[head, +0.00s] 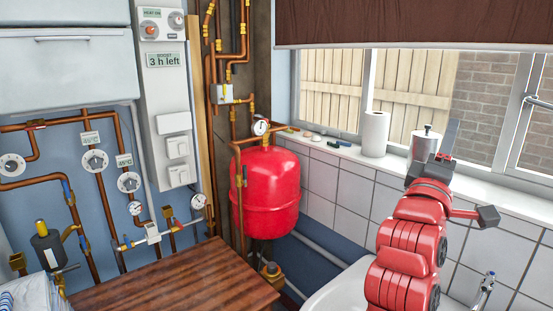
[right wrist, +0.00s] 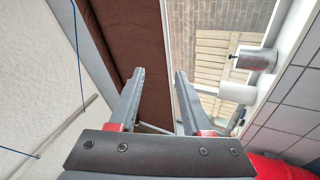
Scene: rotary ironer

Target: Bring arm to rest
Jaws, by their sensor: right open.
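My right arm, red with dark joints, rises at the right of the head view, in front of the white basin and the window sill. My right gripper (head: 449,138) is at its top, up by the window and partly hidden by the arm. In the right wrist view the two dark fingers of this gripper (right wrist: 160,74) stand apart with nothing between them. They point up toward the brown blind (right wrist: 133,35) and the window. My left gripper is in neither view.
A paper roll (head: 375,134) and a metal canister (head: 424,146) stand on the sill close to the right arm. A white basin (head: 335,290) lies below. A red tank (head: 266,192), copper pipes and a wooden top (head: 175,285) are to the left.

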